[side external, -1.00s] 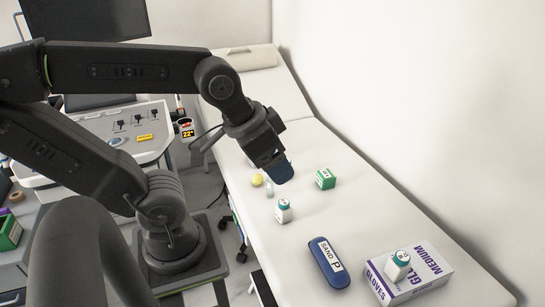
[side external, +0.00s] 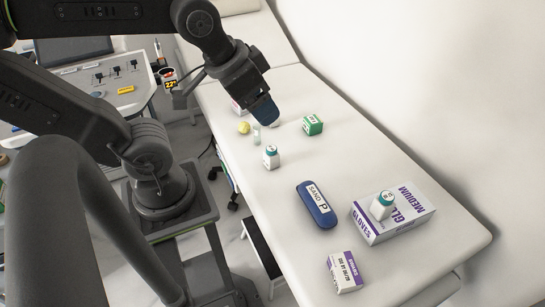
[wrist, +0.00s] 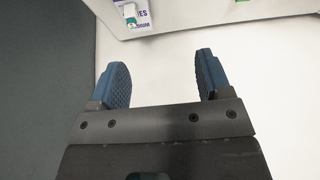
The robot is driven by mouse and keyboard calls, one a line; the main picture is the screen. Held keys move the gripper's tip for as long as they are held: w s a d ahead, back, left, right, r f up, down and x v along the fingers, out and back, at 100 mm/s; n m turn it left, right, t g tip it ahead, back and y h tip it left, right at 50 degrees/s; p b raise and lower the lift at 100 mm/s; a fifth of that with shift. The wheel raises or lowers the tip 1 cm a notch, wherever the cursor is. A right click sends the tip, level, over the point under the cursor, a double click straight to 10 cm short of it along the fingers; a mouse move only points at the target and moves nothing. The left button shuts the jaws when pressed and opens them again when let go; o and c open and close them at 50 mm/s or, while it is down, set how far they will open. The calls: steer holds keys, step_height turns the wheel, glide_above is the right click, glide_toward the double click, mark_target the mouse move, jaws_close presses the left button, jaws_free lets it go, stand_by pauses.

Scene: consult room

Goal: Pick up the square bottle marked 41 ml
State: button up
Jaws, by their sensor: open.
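Two small white bottles with teal caps show in the side view. One bottle (side external: 271,159) stands upright on the couch; the other bottle (side external: 381,207) is on top of the glove box (side external: 398,226). Their markings are too small to read, so I cannot tell which is marked 41 ml. My gripper (side external: 266,116) is over the couch, beyond the first bottle, and hides part of what lies behind it. In the wrist view my gripper (wrist: 164,80) is open, with nothing between its blue fingers. A teal-capped bottle (wrist: 130,14) shows at the top of that view, on a purple-lettered box.
On the couch (side external: 350,150) are a green box (side external: 313,125), a yellow ball (side external: 243,127), a small clear vial (side external: 256,135), a blue sand case (side external: 317,205) and a small white-purple box (side external: 345,271). The wall stands along the right. Bare couch surrounds the nearer bottle.

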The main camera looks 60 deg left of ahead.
steer(key=shift+o, duration=0.5)
steer(key=n+g, duration=0.6)
steer(key=n, duration=1.3)
glide_above(271, 156)
steer(key=w+a, duration=0.1)
step_height(271, 156, down, 24)
steer(key=r, duration=0.1)
steer(key=f, duration=0.9)
steer(key=shift+w+a+f, duration=0.1)
steer(key=shift+a, duration=0.15)
steer(key=shift+f, duration=2.95)
